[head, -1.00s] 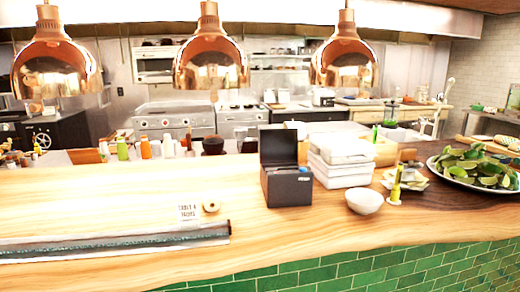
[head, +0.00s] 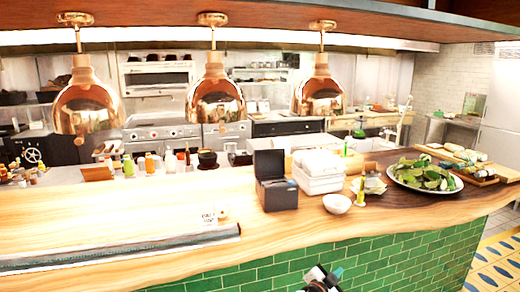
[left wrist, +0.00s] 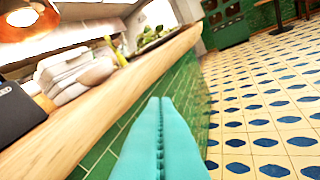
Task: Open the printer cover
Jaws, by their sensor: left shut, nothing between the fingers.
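The printer (head: 279,194) is a small dark box on the wooden counter, with its dark cover (head: 269,163) standing upright at the back. Part of the dark printer (left wrist: 14,112) also shows at the left edge of the left wrist view. My left gripper (head: 322,277) is low at the bottom of the head view, in front of the green tiled counter front and apart from the printer. In the left wrist view its teal fingers (left wrist: 160,120) are together with nothing between them. My right gripper is not in view.
White stacked containers (head: 319,178) and a white bowl (head: 337,203) stand right of the printer. A platter of green leaves (head: 425,176) is further right. Copper lamps (head: 215,95) hang above.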

